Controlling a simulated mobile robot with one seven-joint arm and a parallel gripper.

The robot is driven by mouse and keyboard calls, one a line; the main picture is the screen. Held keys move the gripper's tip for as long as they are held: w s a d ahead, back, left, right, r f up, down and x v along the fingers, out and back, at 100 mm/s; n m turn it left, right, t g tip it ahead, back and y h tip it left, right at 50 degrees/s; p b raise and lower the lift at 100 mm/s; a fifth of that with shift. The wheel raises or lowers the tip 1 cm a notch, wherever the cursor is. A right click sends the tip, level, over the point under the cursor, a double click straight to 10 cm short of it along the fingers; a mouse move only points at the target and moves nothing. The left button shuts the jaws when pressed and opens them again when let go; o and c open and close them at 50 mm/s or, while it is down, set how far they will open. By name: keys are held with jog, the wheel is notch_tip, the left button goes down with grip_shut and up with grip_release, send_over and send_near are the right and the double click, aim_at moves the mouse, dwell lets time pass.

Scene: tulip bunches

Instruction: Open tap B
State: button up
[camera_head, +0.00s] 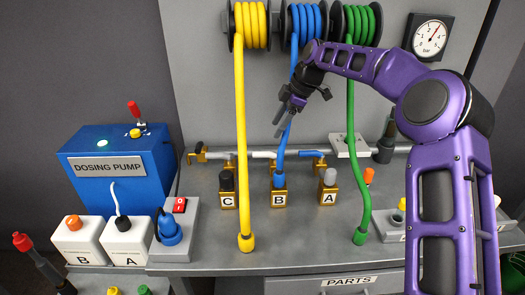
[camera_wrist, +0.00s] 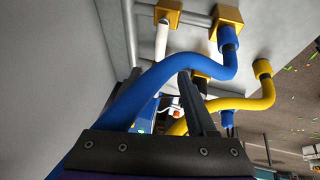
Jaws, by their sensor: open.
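Tap B (camera_head: 279,199) is a gold block labelled B on the bench, between tap C (camera_head: 228,200) with a black knob and tap A (camera_head: 328,196) with a grey knob. A blue hose (camera_head: 291,68) hangs from the reel above and ends in a blue collar (camera_head: 279,180) on top of tap B. My gripper (camera_head: 281,118) is open, above tap B and close to the hose. In the wrist view the hose (camera_wrist: 165,75) crosses by the open fingers (camera_wrist: 160,90); I cannot tell whether they touch it. A gold block with a blue collar (camera_wrist: 228,38) shows beyond.
A yellow hose (camera_head: 240,150) hangs left of the gripper and a green hose (camera_head: 350,150) hangs right. A pipe with a blue lever (camera_head: 297,154) runs behind the taps. A blue dosing pump (camera_head: 118,165) stands at left. The bench front between the hoses is fairly clear.

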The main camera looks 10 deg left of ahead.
aim_at(261, 153)
jog(key=x, duration=1.1)
jog(key=shift+a+f, duration=0.15)
jog(key=shift+f, duration=0.2)
jog(key=shift+c, duration=0.4)
grip_shut()
dwell(0.4)
